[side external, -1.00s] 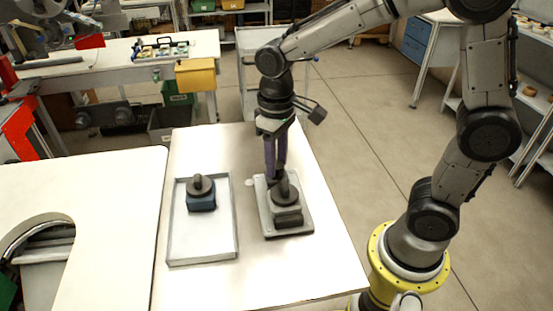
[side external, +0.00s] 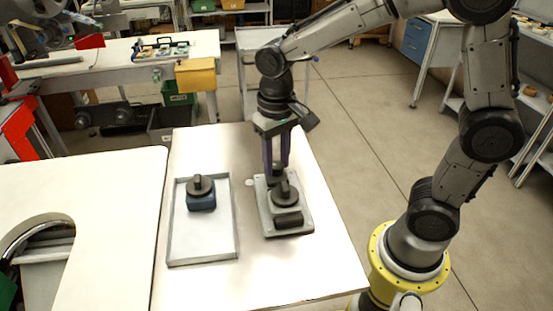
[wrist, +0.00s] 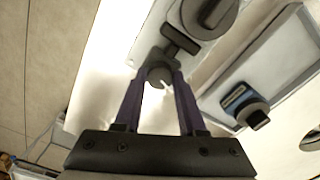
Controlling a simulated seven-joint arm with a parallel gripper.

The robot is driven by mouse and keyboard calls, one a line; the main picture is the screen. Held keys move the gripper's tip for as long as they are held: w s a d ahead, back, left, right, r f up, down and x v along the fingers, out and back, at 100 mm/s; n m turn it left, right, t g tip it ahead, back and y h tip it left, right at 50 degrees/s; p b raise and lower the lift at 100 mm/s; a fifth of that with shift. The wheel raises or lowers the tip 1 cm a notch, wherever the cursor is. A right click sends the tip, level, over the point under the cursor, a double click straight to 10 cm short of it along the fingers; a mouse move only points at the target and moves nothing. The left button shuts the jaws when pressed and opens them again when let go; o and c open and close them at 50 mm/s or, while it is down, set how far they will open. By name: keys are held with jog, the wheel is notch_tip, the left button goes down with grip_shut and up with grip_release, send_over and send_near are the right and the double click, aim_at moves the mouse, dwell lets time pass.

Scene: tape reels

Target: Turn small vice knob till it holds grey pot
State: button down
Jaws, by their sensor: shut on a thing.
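The small vice has a pale grey base plate (side external: 302,226) on the white table; the plate also shows in the wrist view (wrist: 150,38). The dark grey pot (side external: 284,194), with a raised grip on top, stands upright on it. In the wrist view the pot (wrist: 212,14) is partly cut off, beside a dark jaw bar (wrist: 180,40). I cannot tell whether bar and pot touch. My gripper (side external: 276,174) points down at the vice's far end. In the wrist view my gripper (wrist: 161,80) is shut on the round vice knob (wrist: 158,74).
A shallow grey tray (side external: 203,248) lies left of the vice, with a blue block (side external: 201,203) carrying a dark round top. Table is clear in front of the vice. A second white surface (side external: 90,190) with a curved cutout lies further left.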

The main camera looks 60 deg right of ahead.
aim_at(276, 165)
jog(key=shift+w+r, duration=0.1)
jog(key=shift+r, duration=0.05)
jog(key=shift+c, duration=2.4)
grip_release()
notch_tip(276, 165, up, 14)
